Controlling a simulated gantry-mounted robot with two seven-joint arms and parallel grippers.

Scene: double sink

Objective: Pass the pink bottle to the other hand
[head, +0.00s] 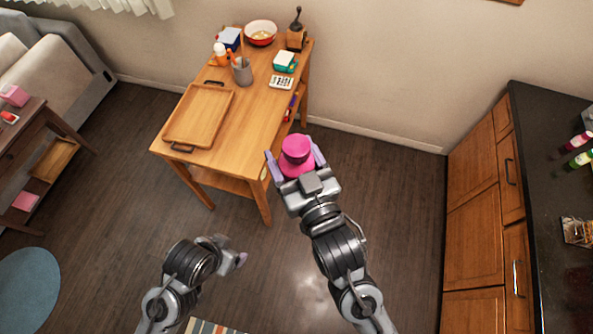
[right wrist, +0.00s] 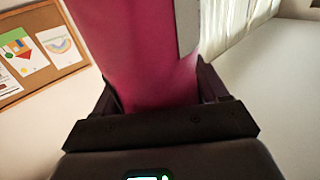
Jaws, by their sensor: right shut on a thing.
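The pink bottle (head: 297,152) is held up in front of my right arm, above the floor beside the wooden table. My right gripper (head: 295,160) is shut on it, with a lilac finger on each side. In the right wrist view the pink bottle (right wrist: 150,60) fills the space between the fingers, with a grey-white patch on its right side. My left gripper (head: 241,260) is low at the left, turned to the right, well apart from the bottle. Its fingers are small and seen side-on, so I cannot tell whether they are open.
A wooden table (head: 210,155) stands ahead with a tray (head: 198,118), a grey cup (head: 242,72), a red bowl (head: 261,33) and a grinder (head: 296,32). A dark counter (head: 555,220) with bottles is at the right. The floor between the arms is open.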

